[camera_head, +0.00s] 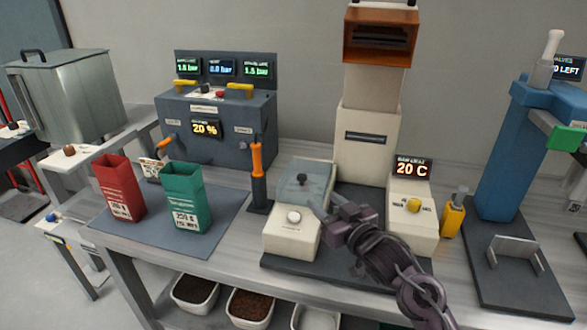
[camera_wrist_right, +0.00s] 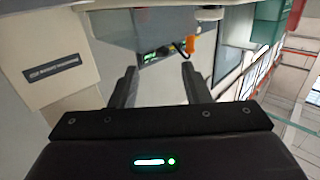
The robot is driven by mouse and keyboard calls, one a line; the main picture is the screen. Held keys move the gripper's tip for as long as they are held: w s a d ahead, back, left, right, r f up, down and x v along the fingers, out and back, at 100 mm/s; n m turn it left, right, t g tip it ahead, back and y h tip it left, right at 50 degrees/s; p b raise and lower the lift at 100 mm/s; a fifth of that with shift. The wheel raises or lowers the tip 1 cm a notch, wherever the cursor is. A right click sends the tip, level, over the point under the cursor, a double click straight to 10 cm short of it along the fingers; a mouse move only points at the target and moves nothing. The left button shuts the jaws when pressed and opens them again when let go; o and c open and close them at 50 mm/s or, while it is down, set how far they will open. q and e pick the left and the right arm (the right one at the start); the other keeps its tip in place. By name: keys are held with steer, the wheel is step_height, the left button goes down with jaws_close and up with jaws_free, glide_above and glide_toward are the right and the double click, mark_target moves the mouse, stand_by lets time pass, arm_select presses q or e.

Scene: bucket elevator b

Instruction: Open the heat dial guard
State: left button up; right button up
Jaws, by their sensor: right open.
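The heat dial guard (camera_head: 318,178) is a clear, bluish cover in the head view. It lies over the top of a cream control box (camera_head: 291,243), with a dark dial (camera_head: 302,179) showing through it. A white round knob (camera_head: 293,217) sits on the box in front of the guard. My right gripper (camera_head: 322,204) is at the guard's front right edge; I cannot tell whether it touches. In the right wrist view the right gripper (camera_wrist_right: 158,72) has its two dark fingers apart with nothing clearly between them. My left gripper is not in view.
A tall cream machine (camera_head: 369,145) stands behind the box, with a 20 C display (camera_head: 412,168) to its right. An orange-handled tool (camera_head: 257,160), a green bag (camera_head: 186,200) and a red bag (camera_head: 119,190) stand left. A yellow bottle (camera_head: 453,213) stands right.

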mark_target(305, 179)
steer(key=w, duration=0.1)
steer(key=w+a, duration=0.1)
steer(key=w, duration=0.1)
steer(key=shift+w+a+r, duration=0.1)
steer(key=shift+a+r, duration=0.15)
steer(key=shift+r, duration=0.15)
steer(key=shift+w+a+r+p, duration=0.2)
steer(key=shift+w+a, duration=0.15)
steer(key=shift+w, duration=0.25)
steer(key=shift+w+a+r+p, duration=0.2)
steer(key=shift+w+a, duration=0.1)
steer(key=shift+w, duration=0.25)
steer(key=shift+f+x, duration=0.2)
steer(key=shift+x, duration=1.05)
steer(key=shift+w+a, duration=0.15)
steer(key=shift+w, duration=0.1)
steer(key=c, duration=0.8)
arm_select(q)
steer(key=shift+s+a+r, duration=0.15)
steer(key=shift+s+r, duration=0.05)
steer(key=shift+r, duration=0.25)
arm_select(e)
jaws_close()
